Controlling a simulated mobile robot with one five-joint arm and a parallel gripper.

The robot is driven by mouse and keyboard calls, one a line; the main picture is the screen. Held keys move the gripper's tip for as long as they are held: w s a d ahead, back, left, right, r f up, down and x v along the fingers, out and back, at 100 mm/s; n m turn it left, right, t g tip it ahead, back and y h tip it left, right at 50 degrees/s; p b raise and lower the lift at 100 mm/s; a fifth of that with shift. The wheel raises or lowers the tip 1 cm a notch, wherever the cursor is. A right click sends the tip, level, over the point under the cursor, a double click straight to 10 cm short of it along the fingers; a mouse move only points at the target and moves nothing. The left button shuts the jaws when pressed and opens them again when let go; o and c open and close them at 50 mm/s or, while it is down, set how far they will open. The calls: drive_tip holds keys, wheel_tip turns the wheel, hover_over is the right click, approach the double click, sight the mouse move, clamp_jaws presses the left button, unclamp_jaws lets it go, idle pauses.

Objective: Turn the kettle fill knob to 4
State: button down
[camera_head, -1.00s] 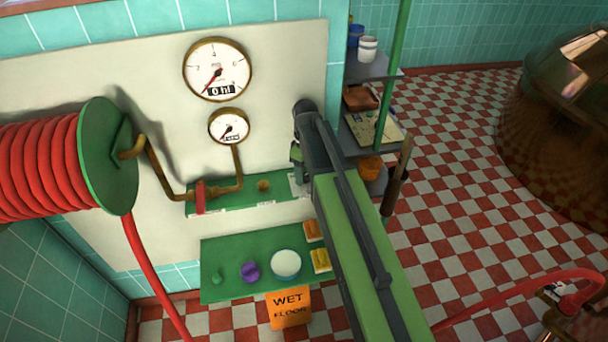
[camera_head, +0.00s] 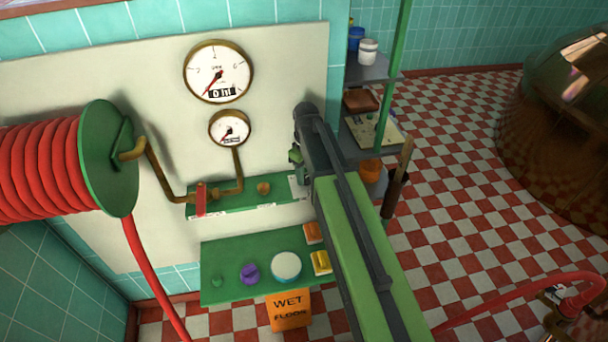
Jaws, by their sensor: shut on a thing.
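The large round dial (camera_head: 219,71) on the cream wall panel reads "0 hl", and its red needle points to the lower left. My gripper (camera_head: 298,172) is at the right end of the upper green ledge (camera_head: 232,206). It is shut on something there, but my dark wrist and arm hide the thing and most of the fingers. I cannot make out the fill knob or its setting. A small brass fitting (camera_head: 263,188) stands on the ledge, left of my gripper and apart from it.
A smaller gauge (camera_head: 230,128) and brass pipe with a red handle (camera_head: 201,198) are left. The lower green shelf (camera_head: 222,290) holds a purple item (camera_head: 249,273), a white-topped round item (camera_head: 286,265) and sponges. A rack (camera_head: 372,66) stands right; a copper kettle (camera_head: 565,120) lies beyond.

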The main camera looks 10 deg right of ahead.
sight(306, 177)
drive_tip(key=m, duration=0.7)
drive_tip(key=shift+s, duration=0.1)
drive_tip(key=m, duration=0.6)
drive_tip(key=shift+d+m, duration=0.1)
drive_tip(key=shift+m, duration=0.2)
idle(0.3)
drive_tip(key=c, duration=0.9)
unclamp_jaws()
drive_tip(key=shift+r, duration=0.1)
wheel_tip(306, 177, up, 17)
drive_tip(key=p, duration=1.7)
